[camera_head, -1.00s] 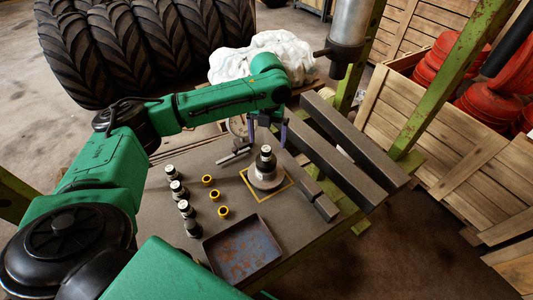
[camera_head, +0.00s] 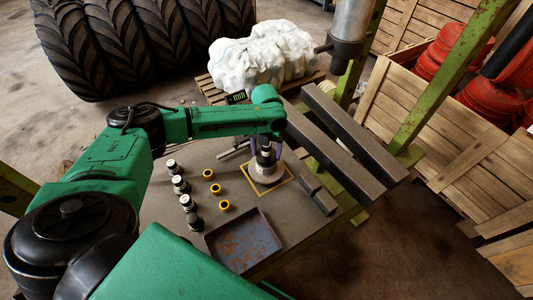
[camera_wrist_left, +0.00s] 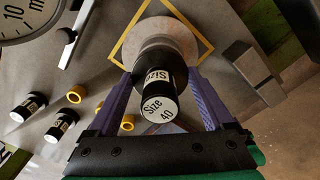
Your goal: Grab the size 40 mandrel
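The size 40 mandrel (camera_head: 266,158) is a black cylinder standing on a round pale metal base inside a yellow square outline on the bench. In the left wrist view its white top reads "Size 40" (camera_wrist_left: 159,107). My left gripper (camera_head: 265,146) is over it from above. In that wrist view the purple fingers of the left gripper (camera_wrist_left: 158,78) stand on either side of the mandrel, open, with gaps beside its labelled upper part. Whether the fingertips touch the wider part below is hard to tell. My right gripper is not in view.
Several smaller black mandrels (camera_head: 187,203) stand in a row to the left, beside several yellow rings (camera_head: 214,188). A rusty tray (camera_head: 243,243) sits at the bench front. Steel bars (camera_head: 335,155) lie to the right. A dial gauge (camera_wrist_left: 25,18) is close by.

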